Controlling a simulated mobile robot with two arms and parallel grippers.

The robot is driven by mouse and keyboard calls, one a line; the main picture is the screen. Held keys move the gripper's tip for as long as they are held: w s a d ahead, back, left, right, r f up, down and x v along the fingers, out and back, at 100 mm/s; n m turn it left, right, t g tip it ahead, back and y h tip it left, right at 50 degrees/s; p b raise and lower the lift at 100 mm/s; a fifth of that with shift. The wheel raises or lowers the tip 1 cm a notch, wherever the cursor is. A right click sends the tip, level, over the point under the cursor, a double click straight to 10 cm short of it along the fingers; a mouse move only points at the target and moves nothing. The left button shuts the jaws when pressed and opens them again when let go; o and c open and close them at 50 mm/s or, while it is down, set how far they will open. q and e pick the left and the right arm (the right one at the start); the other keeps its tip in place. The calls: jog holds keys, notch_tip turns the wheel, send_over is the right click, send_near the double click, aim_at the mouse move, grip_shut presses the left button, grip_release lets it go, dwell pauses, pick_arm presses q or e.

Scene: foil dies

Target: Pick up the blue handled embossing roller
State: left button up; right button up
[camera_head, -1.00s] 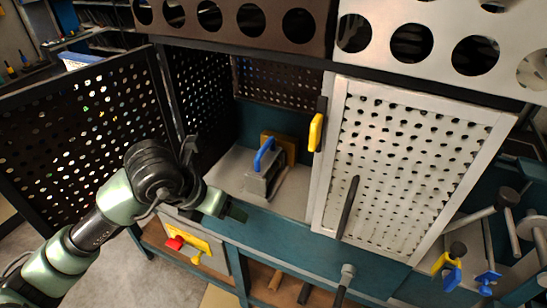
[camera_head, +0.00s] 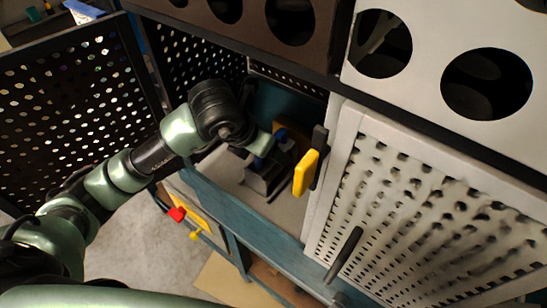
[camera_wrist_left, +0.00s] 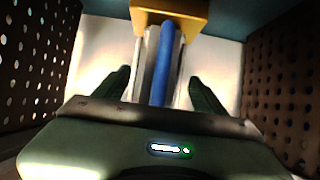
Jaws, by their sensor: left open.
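The embossing roller has a blue handle and a grey metal body (camera_head: 262,182). It stands on the pale floor of the open cabinet, and my left arm partly covers it in the head view. In the left wrist view the blue handle (camera_wrist_left: 163,62) runs lengthwise between the fingers of my left gripper (camera_wrist_left: 163,92). The gripper is open, with a finger on either side and visible gaps to the handle. In the head view my left gripper (camera_head: 278,150) is over the roller. My right gripper is not in view.
A yellow block (camera_wrist_left: 172,10) stands directly behind the roller. Dark perforated panels (camera_wrist_left: 30,60) flank the cabinet floor. A white perforated door (camera_head: 420,220) with a yellow-and-black latch (camera_head: 306,172) is close on the right. A metal panel with large holes overhangs above.

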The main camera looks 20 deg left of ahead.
pick_arm(q)
jog(key=p+x, duration=0.1)
jog(key=x, duration=0.1)
jog(key=shift+w+d+f, duration=0.1)
jog(key=shift+w+f, duration=0.05)
jog(key=shift+f, duration=0.1)
jog(key=shift+p+x, duration=0.4)
jog(key=shift+x, duration=0.75)
jog(key=shift+w+f, duration=0.1)
jog(key=shift+f, duration=0.1)
jog(key=c, duration=1.4)
grip_shut()
jog(key=shift+w+r, duration=0.15)
jog(key=shift+r, duration=0.05)
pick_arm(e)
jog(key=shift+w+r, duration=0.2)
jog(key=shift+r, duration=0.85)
